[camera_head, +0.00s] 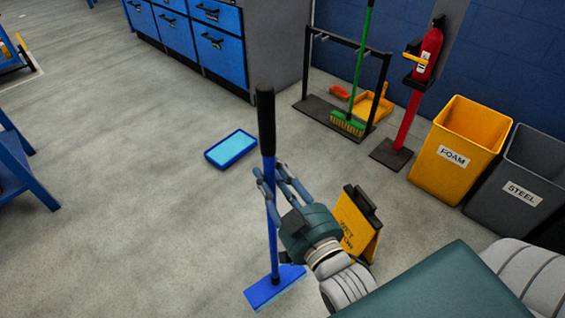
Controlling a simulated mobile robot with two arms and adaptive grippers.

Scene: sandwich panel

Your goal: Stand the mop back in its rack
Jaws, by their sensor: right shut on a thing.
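The blue mop (270,225) stands nearly upright in the middle of the view, with a black grip at its top and a flat blue head (274,287) at or near the floor. I cannot tell whether the head touches the floor. My right gripper (273,186) is shut on the blue handle below the black grip. The black rack (345,85) stands at the back against the blue wall. A green broom (360,62) with yellow-green bristles stands at the rack's right part. My left gripper is not in view.
A blue tray (231,149) lies on the floor left of the mop. A yellow wet-floor sign (354,226) stands right of my gripper. A fire extinguisher stand (407,125), a yellow foam bin (451,180) and a grey steel bin (508,209) line the right.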

